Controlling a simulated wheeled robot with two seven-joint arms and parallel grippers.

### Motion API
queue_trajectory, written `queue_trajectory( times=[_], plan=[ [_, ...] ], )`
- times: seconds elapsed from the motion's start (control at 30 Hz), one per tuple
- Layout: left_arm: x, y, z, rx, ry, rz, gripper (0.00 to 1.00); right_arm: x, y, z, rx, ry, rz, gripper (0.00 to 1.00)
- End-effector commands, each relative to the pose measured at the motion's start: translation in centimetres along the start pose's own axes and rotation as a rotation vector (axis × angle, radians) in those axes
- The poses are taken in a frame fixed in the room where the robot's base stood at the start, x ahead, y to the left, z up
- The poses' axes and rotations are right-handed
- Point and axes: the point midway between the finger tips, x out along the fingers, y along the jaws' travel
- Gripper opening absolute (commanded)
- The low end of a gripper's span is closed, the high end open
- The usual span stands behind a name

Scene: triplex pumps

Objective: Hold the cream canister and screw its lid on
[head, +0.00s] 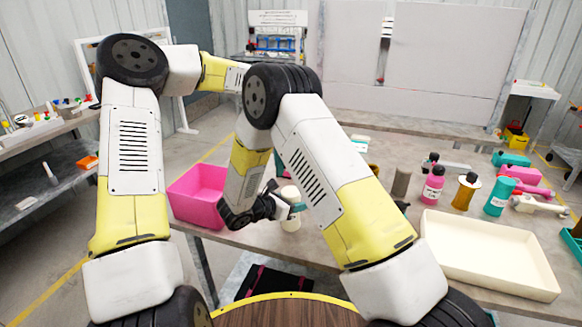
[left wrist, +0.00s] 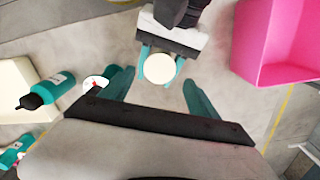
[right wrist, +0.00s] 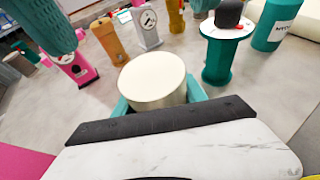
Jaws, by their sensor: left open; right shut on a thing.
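The cream canister (head: 290,221) is held upright by my right gripper (head: 294,207), whose teal fingers close around its sides. In the right wrist view its round pale top (right wrist: 152,76) faces up, smooth and flat. I cannot tell whether that top is the lid, and I see no separate lid for certain. My left gripper (left wrist: 152,90) is open and empty, with its teal fingers apart and the canister's round top (left wrist: 160,68) between and just beyond their tips. In the head view my left gripper is hidden behind my right arm. A left finger (right wrist: 42,22) shows above the canister in the right wrist view.
A pink bin (head: 180,210) stands left of the canister. A cream tray (head: 430,255) lies at the table's right front. Bottles stand beyond it, including a pink one (head: 433,185), a brown one (head: 464,192) and a teal one (head: 497,198).

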Motion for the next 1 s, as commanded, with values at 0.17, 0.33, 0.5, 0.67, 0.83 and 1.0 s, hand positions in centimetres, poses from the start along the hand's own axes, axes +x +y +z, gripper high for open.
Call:
queue_trajectory(
  times=[0.17, 0.33, 0.5, 0.67, 0.83, 1.0],
  plan=[
    [3.0, 0.1, 0.1, 0.001, -0.003, 0.003, 0.7, 0.0, 0.0, 0.0, 0.0, -0.001, 0.0, 0.0],
    [4.8, 0.0, 0.0, 0.0, -0.001, 0.002, 0.7, 0.0, 0.0, 0.0, 0.0, -0.001, 0.0, 0.0],
    [5.5, 0.0, 0.0, 0.0, 0.0, 0.001, 0.7, 0.0, 0.0, 0.0, 0.0, -0.001, 0.0, 0.0],
    [5.5, 0.0, 0.0, 0.0, 0.0, 0.0, 0.7, 0.0, 0.0, 0.0, 0.0, -0.001, 0.0, 0.0],
    [5.5, 0.0, 0.0, 0.0, 0.0, 0.0, 0.52, 0.0, 0.0, 0.0, 0.0, -0.001, 0.0, 0.0],
    [5.5, 0.0, 0.0, 0.0, 0.0, 0.0, 0.19, 0.0, 0.0, 0.0, 0.0, -0.001, 0.0, 0.0]
  ],
)
